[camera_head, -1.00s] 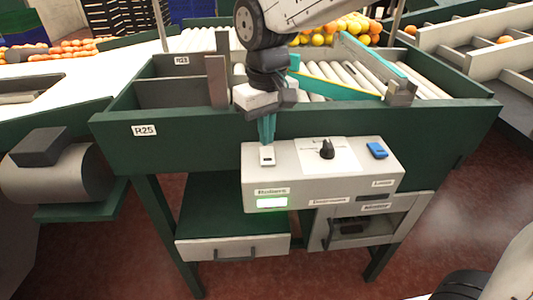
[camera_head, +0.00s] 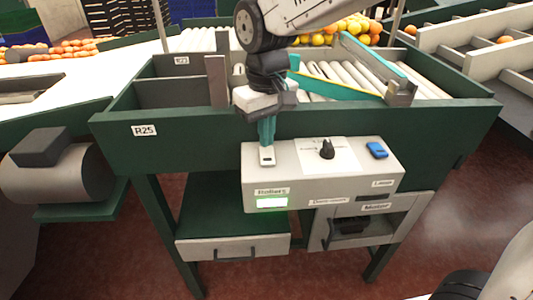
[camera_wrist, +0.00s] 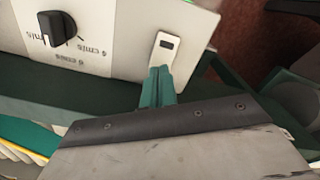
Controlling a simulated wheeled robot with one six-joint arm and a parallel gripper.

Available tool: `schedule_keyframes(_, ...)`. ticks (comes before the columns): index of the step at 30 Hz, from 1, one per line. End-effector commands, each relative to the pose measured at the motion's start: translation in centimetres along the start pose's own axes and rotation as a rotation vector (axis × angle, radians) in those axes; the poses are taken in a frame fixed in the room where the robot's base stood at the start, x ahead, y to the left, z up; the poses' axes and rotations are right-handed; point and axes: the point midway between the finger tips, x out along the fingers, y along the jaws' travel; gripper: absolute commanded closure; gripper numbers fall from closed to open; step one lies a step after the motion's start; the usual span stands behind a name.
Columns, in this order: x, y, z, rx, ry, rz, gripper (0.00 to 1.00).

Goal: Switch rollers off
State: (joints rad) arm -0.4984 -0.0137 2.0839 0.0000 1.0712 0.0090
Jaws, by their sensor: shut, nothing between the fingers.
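The grey control box (camera_head: 320,190) is mounted on the front of the green sorting station. The rollers switch (camera_head: 267,158) is a pale plate with a dark mark at the box's upper left. It also shows in the wrist view (camera_wrist: 165,47). Below it, the Rollers lamp (camera_head: 272,203) glows green. My gripper (camera_head: 267,143) points down with its teal fingers shut and empty, the tips at the upper end of the switch plate. In the wrist view the fingertips (camera_wrist: 159,72) overlap the plate's edge; I cannot tell whether they touch it. The rollers (camera_head: 330,75) lie behind.
A black rotary knob (camera_head: 327,149) and a blue switch (camera_head: 377,150) sit right of the rollers switch. Below are a drawer (camera_head: 233,247) and an open-fronted compartment (camera_head: 372,226). Several oranges (camera_head: 355,27) lie behind the rollers.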

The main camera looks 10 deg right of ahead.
Motion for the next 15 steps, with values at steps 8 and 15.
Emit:
schedule_keyframes(8, 0.46, 0.00, 0.00, 0.000, -0.001, 0.000, 1.00)
schedule_keyframes(15, 0.82, 0.00, 0.01, 0.000, -0.001, 0.000, 1.00)
